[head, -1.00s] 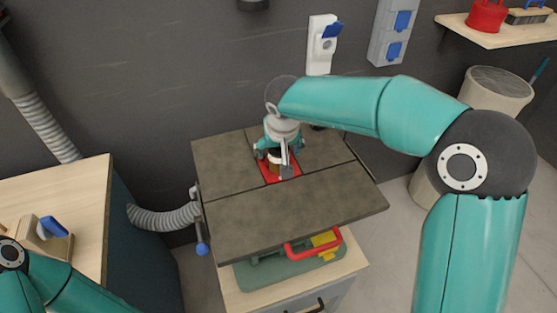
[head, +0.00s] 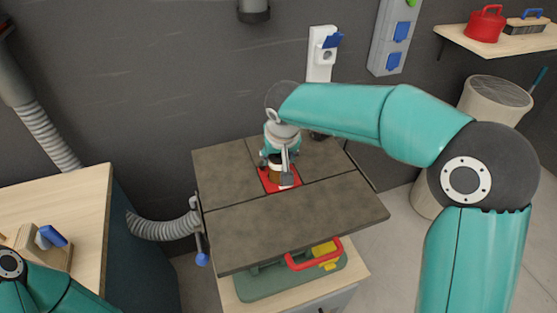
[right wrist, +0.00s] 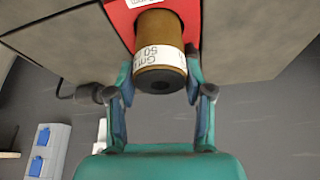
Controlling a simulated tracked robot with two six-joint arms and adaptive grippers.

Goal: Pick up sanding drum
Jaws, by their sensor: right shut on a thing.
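The sanding drum (right wrist: 160,40) is a brown cylinder with a white printed band and a dark end with a hole. In the right wrist view it stands between the fingers of my right gripper (right wrist: 160,92), which is shut on it. In the head view the drum (head: 274,174) shows only partly below my right gripper (head: 276,160). It is at the red insert (head: 283,186) in the grey table top. I cannot tell whether it is clear of the insert. My left gripper is not in view; only part of my left arm shows at the lower left.
A wooden bench (head: 60,205) is at left. A bin (head: 490,100) stands at right.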

